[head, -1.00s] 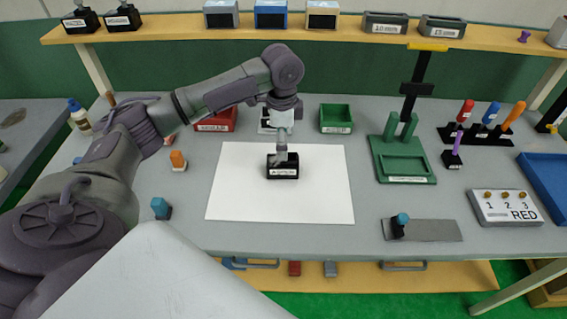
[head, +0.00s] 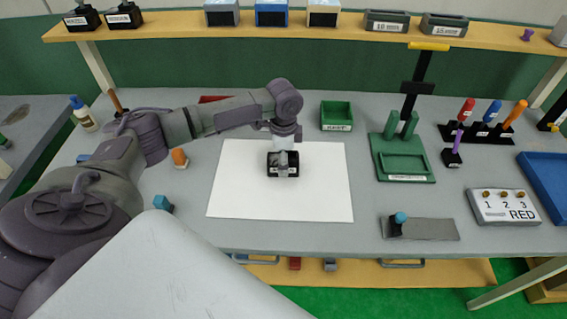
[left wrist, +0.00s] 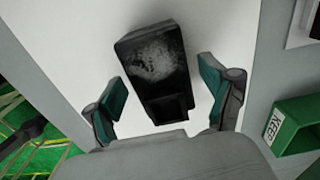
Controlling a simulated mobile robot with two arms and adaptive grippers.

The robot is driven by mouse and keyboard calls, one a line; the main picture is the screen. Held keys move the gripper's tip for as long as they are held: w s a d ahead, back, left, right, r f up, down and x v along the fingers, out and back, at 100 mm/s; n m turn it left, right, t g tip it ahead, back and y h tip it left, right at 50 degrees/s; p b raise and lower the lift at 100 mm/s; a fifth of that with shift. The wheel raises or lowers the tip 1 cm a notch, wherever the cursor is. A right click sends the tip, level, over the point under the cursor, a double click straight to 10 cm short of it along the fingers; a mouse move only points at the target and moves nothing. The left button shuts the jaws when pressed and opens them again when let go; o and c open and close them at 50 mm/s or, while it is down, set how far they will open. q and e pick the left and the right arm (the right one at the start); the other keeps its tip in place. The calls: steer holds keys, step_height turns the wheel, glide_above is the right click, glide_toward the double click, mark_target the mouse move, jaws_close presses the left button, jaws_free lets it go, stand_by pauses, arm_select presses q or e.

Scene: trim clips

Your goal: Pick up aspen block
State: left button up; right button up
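A black block (head: 276,171) with a small white label on its front stands on the white sheet (head: 240,198) in the head view. Its label is too small to read, so I cannot confirm that it says aspen. In the left wrist view the block (left wrist: 152,62) has a worn, greyish patch on top. My left gripper (head: 284,160) is over the block. In the left wrist view its two teal-padded fingers (left wrist: 165,95) are spread, one on each side of the block, with gaps visible. My right gripper is not in view.
A green bin (head: 336,117) labelled KEEP stands behind the sheet, with a green stand (head: 402,158) to the right. A grey plate with a blue-knobbed piece (head: 430,229) lies at front right. More labelled black blocks (head: 124,16) sit on the shelf. The sheet around the block is clear.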

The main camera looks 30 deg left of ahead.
arm_select(q)
steer(key=c, duration=1.1)
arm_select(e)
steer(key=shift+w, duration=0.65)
arm_select(q)
steer(key=shift+w+r, duration=0.1)
steer(key=shift+r, duration=0.05)
